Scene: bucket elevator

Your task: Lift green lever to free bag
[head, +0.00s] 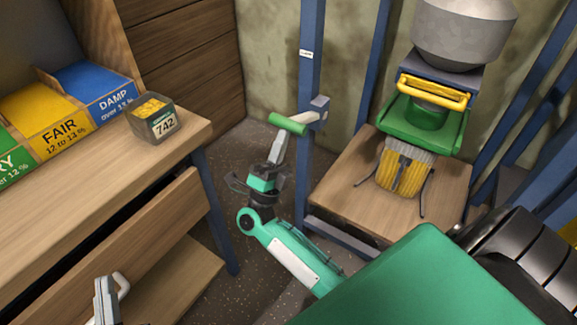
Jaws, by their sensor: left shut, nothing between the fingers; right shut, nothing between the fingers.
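The green lever (288,123) is a green grip on a pale arm fixed to a blue post. My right gripper (279,149) is shut and empty, with its fingertips just below the lever's grip; I cannot tell whether they touch it. The bag (402,172), yellow with a grey middle, is under a green spout (424,125) at the right, above a wooden platform. A yellow bar (434,91) crosses in front of the hopper above it. My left gripper (106,296) is shut at the bottom left, by a pale handle, and partly cut off by the frame.
A grey hopper (462,35) is above the spout. Blue posts (309,90) frame the platform (340,190).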

